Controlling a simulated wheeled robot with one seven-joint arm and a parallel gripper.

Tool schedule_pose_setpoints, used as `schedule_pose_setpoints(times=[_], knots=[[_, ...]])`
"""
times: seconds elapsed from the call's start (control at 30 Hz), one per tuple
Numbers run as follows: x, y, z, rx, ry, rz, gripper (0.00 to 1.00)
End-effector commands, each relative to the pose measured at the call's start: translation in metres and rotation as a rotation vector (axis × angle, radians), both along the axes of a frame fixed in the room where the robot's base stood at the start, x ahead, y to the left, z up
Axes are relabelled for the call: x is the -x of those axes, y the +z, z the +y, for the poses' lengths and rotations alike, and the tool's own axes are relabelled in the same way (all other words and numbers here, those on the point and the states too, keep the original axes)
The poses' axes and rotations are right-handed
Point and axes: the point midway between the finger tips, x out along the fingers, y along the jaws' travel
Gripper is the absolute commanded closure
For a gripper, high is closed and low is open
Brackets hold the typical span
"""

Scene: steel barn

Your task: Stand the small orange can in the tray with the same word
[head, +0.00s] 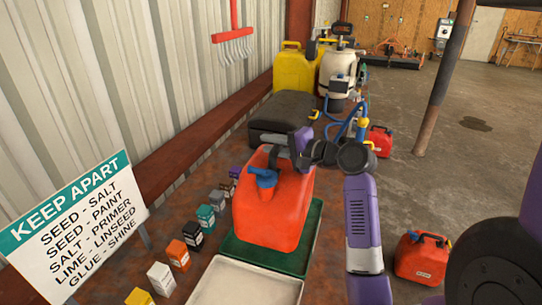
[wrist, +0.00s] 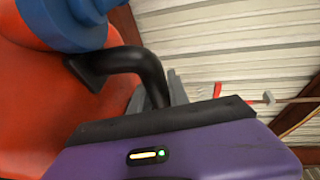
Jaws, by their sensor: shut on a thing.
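An orange-red jerry can with a blue cap (head: 272,212) is upright at the green tray (head: 315,228); I cannot tell whether its base touches the tray. My gripper (head: 288,146) is shut on its top handle. The wrist view shows the can's orange side (wrist: 35,100), blue cap and black handle close to my gripper (wrist: 165,95). A pale tray (head: 245,284) lies in front of the green one. A small orange container with a label (head: 178,255) stands in the row to the left. No tray word is readable.
A KEEP APART sign (head: 75,215) stands at the left, beside a row of several small containers. Red cans stand on the floor at the right (head: 422,260) and farther back (head: 380,141). A black case (head: 283,118), yellow can (head: 294,68) and sprayer (head: 337,70) stand behind.

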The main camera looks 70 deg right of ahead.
Motion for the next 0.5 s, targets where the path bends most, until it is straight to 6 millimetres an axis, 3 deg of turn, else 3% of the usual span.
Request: schedule_pose_setpoints(times=[0.23, 0.5], knots=[[0.000, -0.029, 0.000, -0.001, 0.000, -0.002, 1.00], [0.000, -0.035, 0.000, 0.001, -0.002, -0.004, 1.00]])
